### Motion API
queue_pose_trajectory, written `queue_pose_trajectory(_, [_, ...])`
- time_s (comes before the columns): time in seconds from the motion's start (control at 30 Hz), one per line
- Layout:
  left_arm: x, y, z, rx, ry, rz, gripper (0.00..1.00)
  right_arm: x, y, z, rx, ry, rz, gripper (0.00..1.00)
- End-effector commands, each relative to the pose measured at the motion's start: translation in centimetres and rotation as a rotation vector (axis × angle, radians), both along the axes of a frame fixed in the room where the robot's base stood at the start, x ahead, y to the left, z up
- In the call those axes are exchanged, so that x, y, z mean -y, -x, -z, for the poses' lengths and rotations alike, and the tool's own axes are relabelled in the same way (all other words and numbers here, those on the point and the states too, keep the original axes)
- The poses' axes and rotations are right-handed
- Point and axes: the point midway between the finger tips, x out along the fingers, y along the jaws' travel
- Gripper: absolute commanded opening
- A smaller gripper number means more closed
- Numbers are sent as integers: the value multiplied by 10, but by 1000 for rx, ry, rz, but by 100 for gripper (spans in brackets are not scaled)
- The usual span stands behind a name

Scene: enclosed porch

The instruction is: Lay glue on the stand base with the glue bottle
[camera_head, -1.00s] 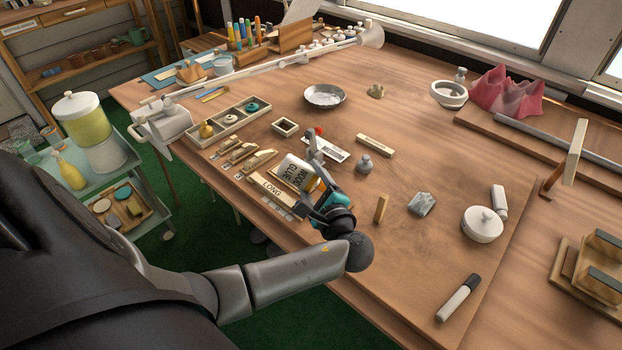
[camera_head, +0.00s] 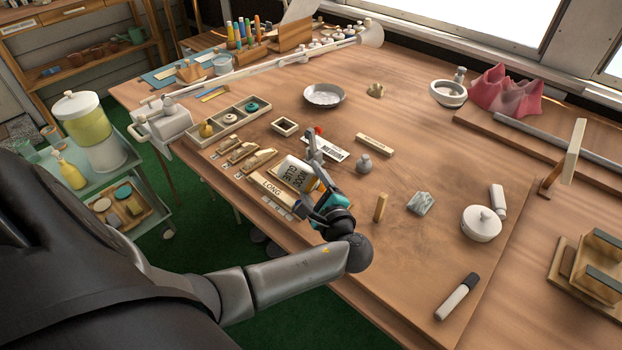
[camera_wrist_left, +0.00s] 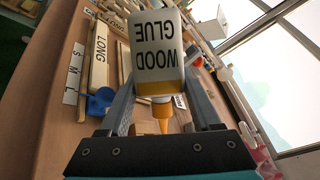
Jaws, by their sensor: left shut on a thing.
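The glue bottle (camera_head: 294,173) is white, with black "WOOD GLUE" lettering and an orange nozzle. My left gripper (camera_head: 314,165) is shut on it, over the front left part of the workbench. In the left wrist view the bottle (camera_wrist_left: 158,52) sits between the two fingers, lettering upside down, its nozzle pointing toward my palm. In the head view it looks tilted, and I cannot tell its height above the bench. A wooden bar marked LONG (camera_head: 268,187) lies just left of it. I cannot tell for certain which wooden piece is the stand base. My right gripper is not in view.
A grey knobbed weight (camera_head: 364,164), an upright wooden block (camera_head: 380,208) and a labelled wooden bar (camera_head: 375,144) stand right of the gripper. A compartment tray (camera_head: 229,124) lies behind left.

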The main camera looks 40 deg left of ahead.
Motion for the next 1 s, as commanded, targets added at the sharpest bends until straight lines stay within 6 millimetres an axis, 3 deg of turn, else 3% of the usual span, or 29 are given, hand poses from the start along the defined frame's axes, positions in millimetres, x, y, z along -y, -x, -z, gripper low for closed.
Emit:
queue_pose_trajectory(0.47, [0,0,3,1,1,0,2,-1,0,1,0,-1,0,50])
queue_pose_trajectory(1.0, [1,2,26,-8,6,-2,2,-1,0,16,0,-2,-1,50])
